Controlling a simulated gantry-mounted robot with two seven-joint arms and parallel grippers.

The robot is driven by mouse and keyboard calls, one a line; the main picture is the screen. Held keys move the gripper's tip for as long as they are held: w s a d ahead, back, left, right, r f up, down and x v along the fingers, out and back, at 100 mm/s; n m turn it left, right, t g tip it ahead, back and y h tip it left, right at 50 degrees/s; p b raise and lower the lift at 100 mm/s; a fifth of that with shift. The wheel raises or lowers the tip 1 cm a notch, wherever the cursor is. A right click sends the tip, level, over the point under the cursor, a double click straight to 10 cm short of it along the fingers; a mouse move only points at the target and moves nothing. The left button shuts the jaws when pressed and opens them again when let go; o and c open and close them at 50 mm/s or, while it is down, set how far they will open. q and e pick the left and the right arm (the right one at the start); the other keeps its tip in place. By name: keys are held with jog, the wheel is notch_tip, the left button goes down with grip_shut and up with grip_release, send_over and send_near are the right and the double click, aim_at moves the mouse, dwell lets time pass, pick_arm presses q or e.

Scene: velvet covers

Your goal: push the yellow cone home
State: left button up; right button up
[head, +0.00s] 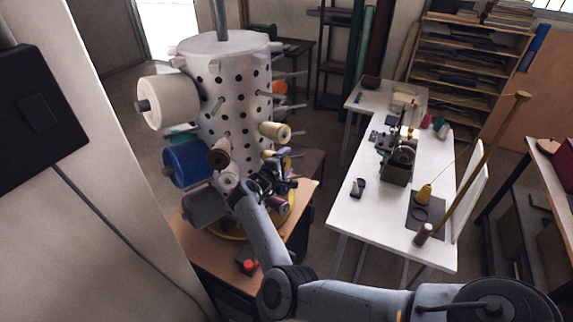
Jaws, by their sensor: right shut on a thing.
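A perforated pale drum (226,85) with metal pegs stands upright at the left. My right gripper (276,170) is at the drum's lower right side, among the pegs and spools. It is shut on what looks like a small yellow cone (268,154), partly hidden by the gripper and lying close to the drum. I cannot tell how far it sits on a peg. My left gripper is not in view.
White (172,102), blue (187,165), grey (205,206), brown (220,153) and cream (272,131) spools sit around the drum close to my gripper. Bare pegs stick out at its right. A red button (249,265) is on the front of the brown table.

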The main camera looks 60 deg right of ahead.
jog(key=shift+f, duration=0.15)
jog(key=o, duration=1.1)
